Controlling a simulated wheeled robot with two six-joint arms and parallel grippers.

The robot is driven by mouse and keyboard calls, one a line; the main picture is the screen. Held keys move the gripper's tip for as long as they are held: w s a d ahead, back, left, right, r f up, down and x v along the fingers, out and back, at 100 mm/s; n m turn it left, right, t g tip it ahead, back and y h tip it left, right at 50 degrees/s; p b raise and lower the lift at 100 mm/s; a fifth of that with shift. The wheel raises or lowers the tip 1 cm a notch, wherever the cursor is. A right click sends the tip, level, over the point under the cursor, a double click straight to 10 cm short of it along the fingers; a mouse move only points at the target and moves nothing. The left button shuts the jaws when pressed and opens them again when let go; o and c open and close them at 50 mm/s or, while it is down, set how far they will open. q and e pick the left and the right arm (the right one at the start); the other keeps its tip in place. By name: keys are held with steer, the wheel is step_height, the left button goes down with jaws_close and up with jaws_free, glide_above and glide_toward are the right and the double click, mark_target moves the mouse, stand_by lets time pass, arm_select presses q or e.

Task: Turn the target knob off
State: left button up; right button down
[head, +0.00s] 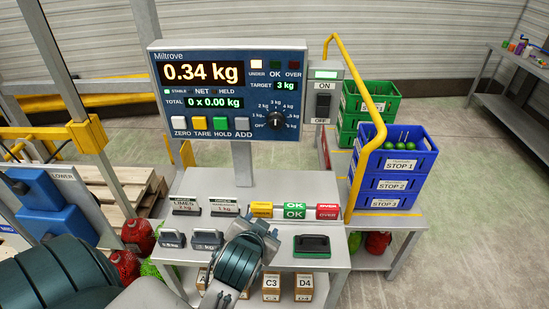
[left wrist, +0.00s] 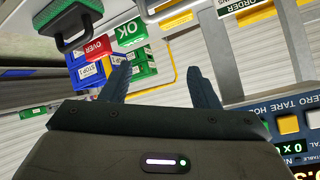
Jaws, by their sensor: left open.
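The target knob (head: 277,120) is a black dial at the lower right of the blue Miltrove scale panel (head: 168,103). Labels from OFF up through several kg marks ring it, and the target readout (head: 286,85) shows 3 kg. The knob's exact pointer angle is too small to tell. My left gripper (head: 264,229) is low over the bench, below the panel and well apart from the knob. In the left wrist view the fingers of my left gripper (left wrist: 160,78) are spread with nothing between them; the knob is not visible there. My right gripper is not in view.
An ON/OFF rocker switch (head: 323,103) sits right of the panel. A yellow rail (head: 361,75) and blue crates (head: 393,183) stand at right.

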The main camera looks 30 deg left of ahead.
mark_target(275, 126)
arm_select(q)
steer(key=w+a+r+t+y, duration=0.1)
steer(key=w+r+t+y, duration=0.2)
steer(key=r, duration=0.5)
steer(key=w+r+t+y, duration=0.2)
steer(key=w+r, duration=0.3)
steer(key=r, duration=0.4)
steer(key=shift+n, duration=0.3)
steer(key=x, duration=0.5)
steer(key=b+x, duration=0.1)
steer(key=x, duration=0.4)
steer(key=shift+a+f, duration=0.2)
steer(key=shift+a, duration=0.1)
steer(key=shift+s, duration=0.1)
steer(key=shift+c, duration=0.4)
steer(key=c, duration=0.9)
steer(key=shift+b, duration=0.35)
